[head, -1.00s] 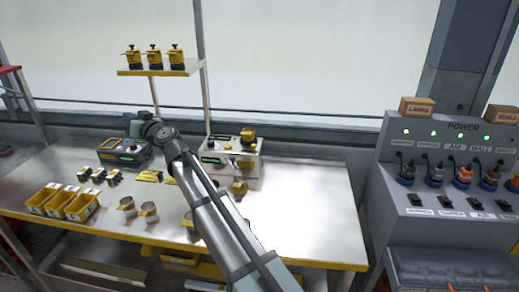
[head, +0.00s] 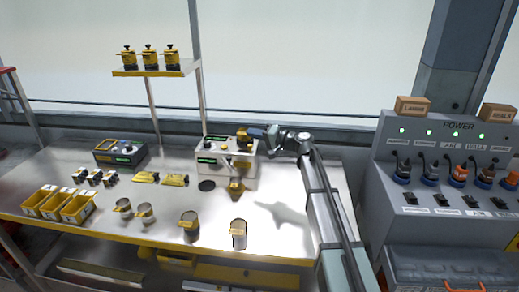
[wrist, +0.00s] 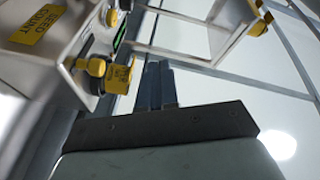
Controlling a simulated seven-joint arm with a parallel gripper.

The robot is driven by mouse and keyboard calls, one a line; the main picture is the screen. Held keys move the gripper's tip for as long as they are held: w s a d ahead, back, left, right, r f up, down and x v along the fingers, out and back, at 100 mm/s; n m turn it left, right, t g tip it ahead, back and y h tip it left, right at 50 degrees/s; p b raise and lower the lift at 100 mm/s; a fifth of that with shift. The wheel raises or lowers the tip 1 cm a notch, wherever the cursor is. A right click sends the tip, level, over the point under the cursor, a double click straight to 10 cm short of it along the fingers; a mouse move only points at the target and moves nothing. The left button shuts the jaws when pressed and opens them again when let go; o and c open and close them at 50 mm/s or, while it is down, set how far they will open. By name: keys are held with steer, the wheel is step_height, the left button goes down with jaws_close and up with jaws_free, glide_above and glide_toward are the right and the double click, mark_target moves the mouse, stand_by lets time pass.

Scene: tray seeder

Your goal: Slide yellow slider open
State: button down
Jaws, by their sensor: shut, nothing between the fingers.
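The pale seeder machine (head: 213,163) stands at the back of the bench with small green displays on its front. A yellow piece (head: 242,134) sits at its upper right end; I cannot tell for sure that it is the slider. The wrist view shows a yellow piece (wrist: 119,77) beside a round yellow knob (wrist: 95,67). My gripper (head: 255,133) is at the machine's right end, pointing left at the yellow piece. In the wrist view its shut, empty fingers (wrist: 156,72) are close to the right of that piece; contact cannot be told.
A shelf (head: 155,70) with yellow-topped devices stands behind the bench. A dark box (head: 121,152), yellow bins (head: 60,204) and several metal cups (head: 189,219) are on the bench (head: 285,232). The bench's right part is mostly clear. A grey power panel (head: 445,180) stands at right.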

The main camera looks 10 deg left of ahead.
steer(key=s+d+f+m+g+y, duration=0.15)
steer(key=d+f, duration=0.25)
steer(key=d, duration=0.4)
steer(key=d+f+m+h, duration=0.1)
steer(key=d+f+m, duration=0.1)
steer(key=d+f, duration=0.35)
glide_toward(249, 153)
steer(key=w+a+r, duration=0.2)
steer(key=w+a, duration=0.1)
steer(key=a, duration=0.2)
steer(key=shift+a+r+y, duration=0.15)
steer(key=shift+y, duration=0.1)
steer(key=shift+a, duration=0.1)
steer(key=shift+a, duration=2.1)
